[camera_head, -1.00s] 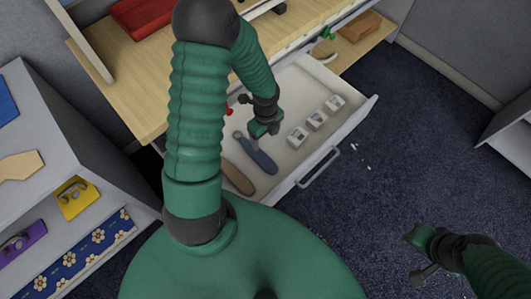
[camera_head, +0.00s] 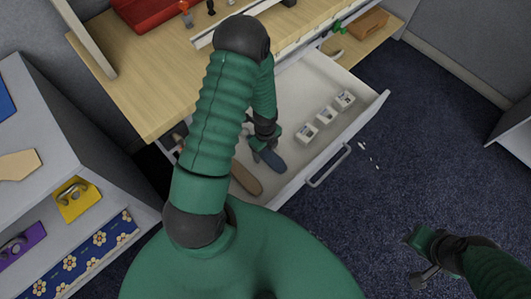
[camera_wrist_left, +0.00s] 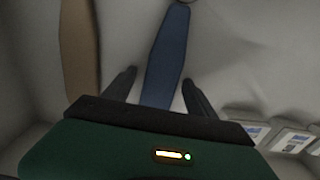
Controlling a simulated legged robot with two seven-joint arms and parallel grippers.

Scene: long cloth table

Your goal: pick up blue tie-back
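The blue tie-back (camera_head: 270,161) is a long flat strip lying in the open white drawer (camera_head: 362,98), beside a brown one (camera_head: 246,179). My left gripper (camera_head: 261,146) is over the upper part of the blue tie-back and hides some of it. In the left wrist view the blue tie-back (camera_wrist_left: 169,50) runs between the two open fingers (camera_wrist_left: 158,82), with gaps on both sides. The brown one (camera_wrist_left: 79,50) lies to the left there. My right gripper (camera_head: 420,258) hangs over the carpet at the lower right; its fingers are too unclear to read.
Several small white boxes (camera_head: 326,115) stand in the drawer to the right. The drawer handle (camera_head: 329,167) sticks out at the front. The wooden desk top (camera_head: 140,75) is above the drawer, and a grey shelf unit (camera_head: 95,150) stands at the left. Open carpet (camera_head: 430,140) lies to the right.

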